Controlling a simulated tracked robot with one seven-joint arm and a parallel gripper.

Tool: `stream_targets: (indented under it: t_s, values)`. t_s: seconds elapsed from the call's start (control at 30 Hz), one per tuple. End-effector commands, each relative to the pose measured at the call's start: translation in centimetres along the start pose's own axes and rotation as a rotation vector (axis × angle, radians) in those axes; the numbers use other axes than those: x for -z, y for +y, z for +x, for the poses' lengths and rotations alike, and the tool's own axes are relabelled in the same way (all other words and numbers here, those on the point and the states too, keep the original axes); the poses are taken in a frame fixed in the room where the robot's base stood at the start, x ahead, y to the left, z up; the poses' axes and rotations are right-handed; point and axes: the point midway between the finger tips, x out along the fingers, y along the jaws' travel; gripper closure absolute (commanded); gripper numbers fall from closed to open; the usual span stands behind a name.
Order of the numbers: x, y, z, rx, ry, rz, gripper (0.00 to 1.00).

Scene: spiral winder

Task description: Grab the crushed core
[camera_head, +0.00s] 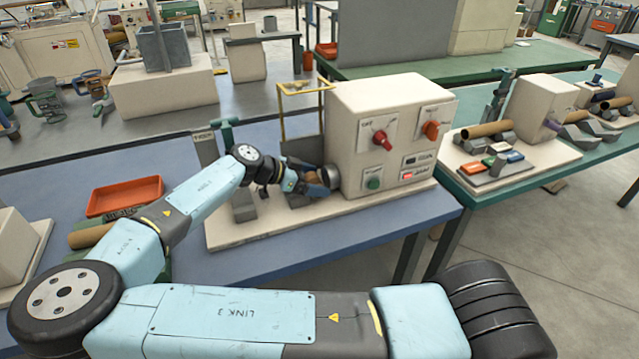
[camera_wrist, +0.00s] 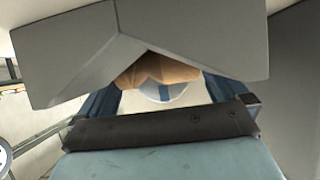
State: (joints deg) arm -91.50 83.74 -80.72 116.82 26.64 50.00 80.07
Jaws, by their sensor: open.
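The crushed core (camera_wrist: 157,70) is a crumpled brown piece in the wrist view, partly hidden behind a grey V-shaped block (camera_wrist: 65,62). My gripper (camera_wrist: 160,92) is open, with a dark blue finger on each side of the core. I cannot tell whether the fingers touch it. In the head view my gripper (camera_head: 308,184) is beside the grey round chuck (camera_head: 331,178) of the winder. A bit of the brown core (camera_head: 317,190) shows there, mostly hidden by the gripper.
The cream winder housing (camera_head: 385,140) with knobs and buttons stands right of my gripper. A yellow guard frame (camera_head: 281,108) rises behind. An orange tray (camera_head: 125,196) and a brown tube (camera_head: 90,235) lie on the left. The blue table's front (camera_head: 290,246) is clear.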

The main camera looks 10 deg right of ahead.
Motion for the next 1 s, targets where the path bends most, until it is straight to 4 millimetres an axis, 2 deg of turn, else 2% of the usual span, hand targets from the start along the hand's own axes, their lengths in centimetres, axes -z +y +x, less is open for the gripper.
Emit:
stream_targets:
  t_s: [0.33,0.8,1.0]
  values:
    - [-0.33,0.12,-0.07,0.014,-0.001,-0.006,0.00]
    - [-0.35,0.10,-0.18,0.015,-0.001,-0.006,0.44]
    - [-0.35,0.10,-0.20,0.016,-0.001,-0.006,0.46]
